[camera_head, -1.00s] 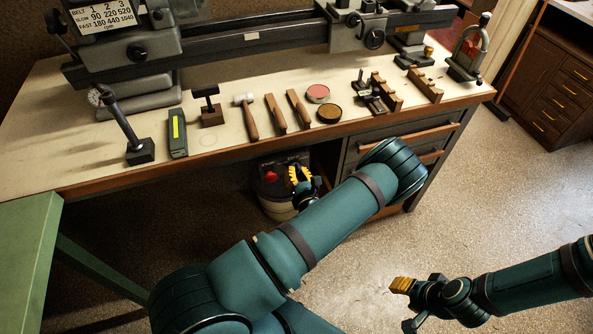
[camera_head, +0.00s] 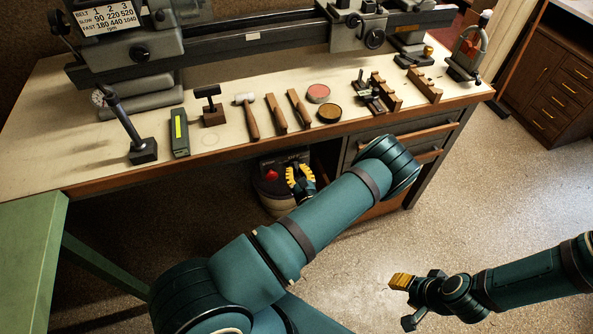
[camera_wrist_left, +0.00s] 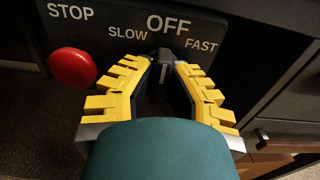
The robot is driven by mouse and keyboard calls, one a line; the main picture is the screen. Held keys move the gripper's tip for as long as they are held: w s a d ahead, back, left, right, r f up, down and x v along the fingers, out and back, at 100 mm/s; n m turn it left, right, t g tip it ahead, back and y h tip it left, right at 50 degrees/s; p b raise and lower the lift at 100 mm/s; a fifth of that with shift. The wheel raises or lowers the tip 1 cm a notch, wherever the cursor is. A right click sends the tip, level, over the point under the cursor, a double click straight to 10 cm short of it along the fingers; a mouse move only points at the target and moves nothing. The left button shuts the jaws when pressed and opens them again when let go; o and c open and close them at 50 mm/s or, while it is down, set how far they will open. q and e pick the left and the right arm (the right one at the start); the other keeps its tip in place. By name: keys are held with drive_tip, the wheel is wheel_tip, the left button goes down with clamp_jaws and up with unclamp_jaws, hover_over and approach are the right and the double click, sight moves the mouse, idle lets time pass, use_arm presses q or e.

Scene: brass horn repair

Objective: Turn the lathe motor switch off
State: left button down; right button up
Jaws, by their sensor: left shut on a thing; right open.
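The dark motor switch panel (camera_wrist_left: 115,35) fills the top of the left wrist view, lettered STOP, SLOW, OFF and FAST. The dark switch knob (camera_wrist_left: 165,54) is just below OFF, its top end toward that word. My left gripper (camera_wrist_left: 163,66) is shut on the knob, one yellow finger on each side; the fingers hide part of it. In the head view, my left gripper (camera_head: 299,174) is under the bench front, right of the red stop button (camera_head: 272,174). My right gripper (camera_head: 400,283) is open and empty over the floor at lower right.
The bench top (camera_head: 210,148) above holds a hammer (camera_head: 249,115), files, tins and wooden blocks below the lathe (camera_head: 260,38). A drawer cabinet (camera_head: 400,150) stands right of the switch.

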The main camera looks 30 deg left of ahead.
use_arm(q)
drive_tip(key=c, duration=1)
unclamp_jaws()
drive_tip(key=v, duration=1.2)
drive_tip(key=shift+a, duration=0.1)
